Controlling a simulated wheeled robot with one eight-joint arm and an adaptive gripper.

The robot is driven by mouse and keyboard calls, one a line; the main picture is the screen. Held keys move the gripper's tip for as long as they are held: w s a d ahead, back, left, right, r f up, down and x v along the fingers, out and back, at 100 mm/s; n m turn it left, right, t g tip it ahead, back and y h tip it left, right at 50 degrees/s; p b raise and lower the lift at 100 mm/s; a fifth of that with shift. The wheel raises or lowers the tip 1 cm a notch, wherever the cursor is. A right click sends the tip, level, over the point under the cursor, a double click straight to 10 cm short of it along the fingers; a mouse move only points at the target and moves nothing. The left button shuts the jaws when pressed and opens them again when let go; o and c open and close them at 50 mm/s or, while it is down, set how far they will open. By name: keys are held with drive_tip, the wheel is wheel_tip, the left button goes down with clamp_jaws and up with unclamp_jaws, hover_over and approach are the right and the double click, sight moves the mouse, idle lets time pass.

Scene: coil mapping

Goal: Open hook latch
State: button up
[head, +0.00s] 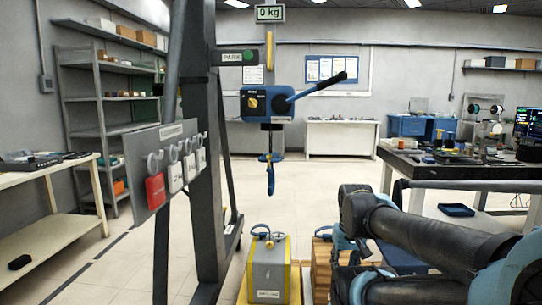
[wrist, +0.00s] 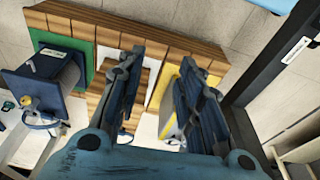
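A blue hook (head: 270,178) hangs below the blue hoist body (head: 266,104), over the yellow and grey weight block. It is small here, and I cannot tell whether its latch is open or shut. A blue lever with a black grip (head: 320,84) sticks out to the right of the hoist. My arm is at the lower right of the head view, well apart from the hook. In the wrist view my gripper (wrist: 160,68) is open, with a clear gap between its two dark fingers and nothing held. The hook is not identifiable in the wrist view.
A dark upright post (head: 198,150) and a panel with tags (head: 165,165) stand left. The wrist view shows a wooden pallet (wrist: 210,52) and a blue block (wrist: 40,75).

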drive_tip(key=shift+o, duration=0.3)
drive_tip(key=shift+s+r, duration=0.2)
drive_tip(key=shift+r, duration=0.05)
wheel_tip(320, 180, up, 41)
drive_tip(key=n+t+y, duration=0.2)
hover_over(270, 155)
drive_tip(key=s+d, duration=0.3)
drive_tip(key=s, duration=0.3)
drive_tip(key=x, duration=1.7)
drive_tip(key=shift+a+f, duration=0.1)
clamp_jaws()
